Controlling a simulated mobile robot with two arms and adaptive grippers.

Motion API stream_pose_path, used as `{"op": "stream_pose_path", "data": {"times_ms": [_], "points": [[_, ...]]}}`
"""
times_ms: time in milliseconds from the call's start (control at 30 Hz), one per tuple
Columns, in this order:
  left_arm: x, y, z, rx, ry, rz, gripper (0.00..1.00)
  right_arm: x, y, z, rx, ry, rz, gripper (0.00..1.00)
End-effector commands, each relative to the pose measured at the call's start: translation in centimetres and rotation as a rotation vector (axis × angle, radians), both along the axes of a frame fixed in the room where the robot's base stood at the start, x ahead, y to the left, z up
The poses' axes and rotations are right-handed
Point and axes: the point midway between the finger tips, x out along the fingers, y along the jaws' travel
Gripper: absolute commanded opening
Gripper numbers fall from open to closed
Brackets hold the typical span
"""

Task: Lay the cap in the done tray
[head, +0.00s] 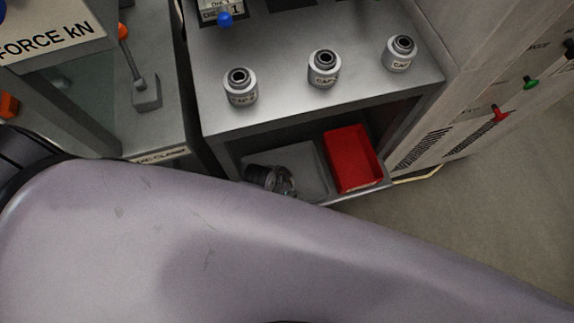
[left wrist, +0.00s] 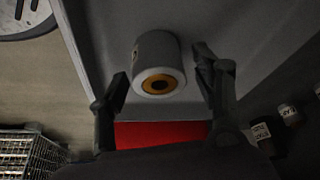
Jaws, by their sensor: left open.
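A white cylinder with a brass-coloured centre, which looks like the cap (left wrist: 158,62), is on or just over a grey surface in the left wrist view. My left gripper (left wrist: 163,72) is open, with one finger on each side of it and gaps visible. In the head view the left gripper (head: 270,179) is low at the shelf, over the left part of a grey tray (head: 307,165); the cap is hidden there. No label shows which tray is the done tray. My right gripper is not in view.
A red bin (head: 352,160) stands right of the grey tray; it also shows in the left wrist view (left wrist: 160,133). The steel bench top (head: 290,105) overhangs the shelf and carries three labelled cylinders (head: 324,69). A cabinet (head: 480,90) stands to the right.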

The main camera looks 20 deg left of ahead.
Motion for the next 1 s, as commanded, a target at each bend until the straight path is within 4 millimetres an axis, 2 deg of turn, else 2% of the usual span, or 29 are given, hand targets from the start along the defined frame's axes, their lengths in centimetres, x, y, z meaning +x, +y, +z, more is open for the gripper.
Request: {"op": "stream_pose_path", "data": {"times_ms": [233,367,800,1000], "points": [[0.0,0.0,0.1,0.0,0.0,0.0,0.61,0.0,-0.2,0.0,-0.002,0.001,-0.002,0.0],[-0.2,0.1,0.9,0.0,-0.001,0.0,0.61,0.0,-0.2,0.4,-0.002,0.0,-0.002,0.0],[-2.9,2.0,9.0,0.001,-0.002,-0.001,0.61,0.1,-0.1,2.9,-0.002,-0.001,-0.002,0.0],[-3.7,2.5,11.0,0.001,-0.001,-0.001,0.61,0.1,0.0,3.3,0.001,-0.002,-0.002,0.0]]}}
